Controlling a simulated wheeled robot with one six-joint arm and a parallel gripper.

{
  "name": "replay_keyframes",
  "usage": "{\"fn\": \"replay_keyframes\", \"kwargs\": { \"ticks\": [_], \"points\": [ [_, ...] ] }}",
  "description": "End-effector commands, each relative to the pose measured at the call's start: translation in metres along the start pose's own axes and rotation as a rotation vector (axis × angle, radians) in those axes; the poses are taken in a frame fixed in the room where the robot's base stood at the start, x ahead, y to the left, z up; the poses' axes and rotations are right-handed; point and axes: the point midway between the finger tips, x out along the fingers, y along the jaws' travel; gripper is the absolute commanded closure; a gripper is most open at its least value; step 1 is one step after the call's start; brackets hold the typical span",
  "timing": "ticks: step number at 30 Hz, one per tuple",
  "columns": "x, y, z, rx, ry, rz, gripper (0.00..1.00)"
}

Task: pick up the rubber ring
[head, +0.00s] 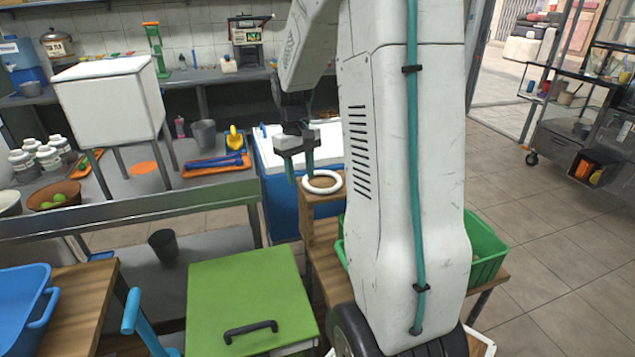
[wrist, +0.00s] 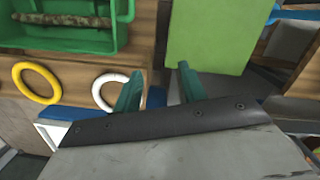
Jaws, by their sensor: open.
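A yellow ring (wrist: 40,101) lies farther left in the wrist view; I cannot tell which of the two is the rubber one. My gripper (head: 301,168) is open and empty, pointing down just left of the white ring. Its two green fingers stand apart in the wrist view (wrist: 160,72).
A green crate (wrist: 70,43) holding a brown stick stands near the rings. A green lidded box (head: 245,290) with a black handle is in front. A blue-and-white chest (head: 277,200) stands close behind my gripper. Tiled floor at the right is open.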

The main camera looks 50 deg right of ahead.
Motion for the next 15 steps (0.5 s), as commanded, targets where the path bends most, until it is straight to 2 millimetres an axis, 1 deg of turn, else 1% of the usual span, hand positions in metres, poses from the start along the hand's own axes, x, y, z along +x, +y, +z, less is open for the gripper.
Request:
{"fn": "replay_keyframes", "kwargs": {
  "ticks": [1,3,6,9,10,12,15],
  "points": [
    [0.009,0.016,-0.016,-0.010,0.007,0.003,0.58],
    [0.017,0.034,-0.034,-0.037,0.026,0.012,0.58],
    [0.024,0.054,-0.057,-0.081,0.058,0.030,0.58],
    [0.024,0.067,-0.075,-0.134,0.093,0.052,0.58],
    [0.024,0.069,-0.078,-0.148,0.101,0.057,0.58],
    [0.026,0.070,-0.082,-0.169,0.112,0.064,0.58],
    [0.036,0.071,-0.083,-0.174,0.113,0.065,0.58]
  ]
}}
